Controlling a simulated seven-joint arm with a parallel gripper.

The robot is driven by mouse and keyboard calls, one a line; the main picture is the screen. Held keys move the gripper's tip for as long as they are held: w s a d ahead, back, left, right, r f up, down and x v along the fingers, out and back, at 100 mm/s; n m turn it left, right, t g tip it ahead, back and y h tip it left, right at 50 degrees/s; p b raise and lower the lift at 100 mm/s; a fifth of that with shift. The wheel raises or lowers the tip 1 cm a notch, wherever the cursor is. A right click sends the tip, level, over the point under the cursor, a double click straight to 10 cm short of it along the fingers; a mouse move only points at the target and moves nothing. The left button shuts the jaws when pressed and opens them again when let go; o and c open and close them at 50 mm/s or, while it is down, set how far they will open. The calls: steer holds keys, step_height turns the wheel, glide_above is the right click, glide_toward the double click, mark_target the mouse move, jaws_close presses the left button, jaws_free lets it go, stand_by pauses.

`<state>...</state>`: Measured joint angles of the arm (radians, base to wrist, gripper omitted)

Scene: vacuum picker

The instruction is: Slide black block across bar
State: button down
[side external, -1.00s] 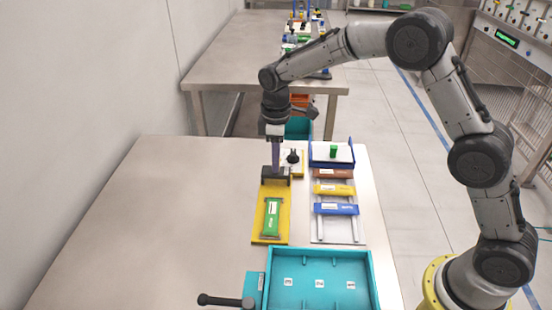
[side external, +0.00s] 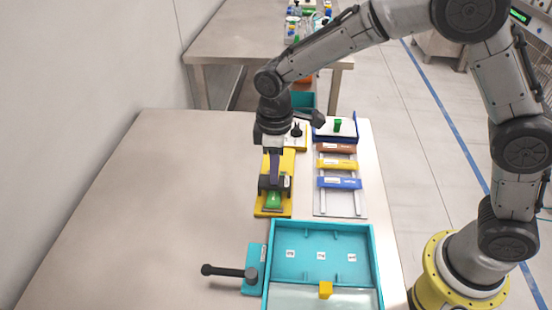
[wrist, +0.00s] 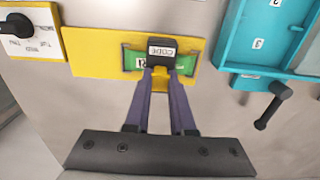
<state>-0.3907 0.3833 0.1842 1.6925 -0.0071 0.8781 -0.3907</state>
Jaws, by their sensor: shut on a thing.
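The black block (side external: 285,183) with a white label sits across the green bar (side external: 273,200) on the yellow base plate (side external: 287,160). In the wrist view the label on the block (wrist: 162,42) reads "CODE", and green bar (wrist: 186,64) shows on both sides of it. The block hides the bar's middle. My gripper (side external: 273,180) points down and is shut on the block. In the wrist view its purple fingers (wrist: 160,72) reach the block's near side.
A teal tray (side external: 371,240) with a yellow knob stands in front, with a black-handled lever (side external: 228,271) at its left. A rack with brown, yellow and blue (side external: 339,183) bars lies to the right. A white panel with a black knob (side external: 296,130) is behind. The table's left is clear.

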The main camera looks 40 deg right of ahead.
steer(key=shift+s+a+r, duration=0.1)
steer(key=shift+s+a, duration=0.05)
steer(key=shift+a, duration=0.05)
steer(key=c, duration=0.8)
jaws_free()
steer(key=shift+o, duration=0.2)
step_height(320, 180, up, 14)
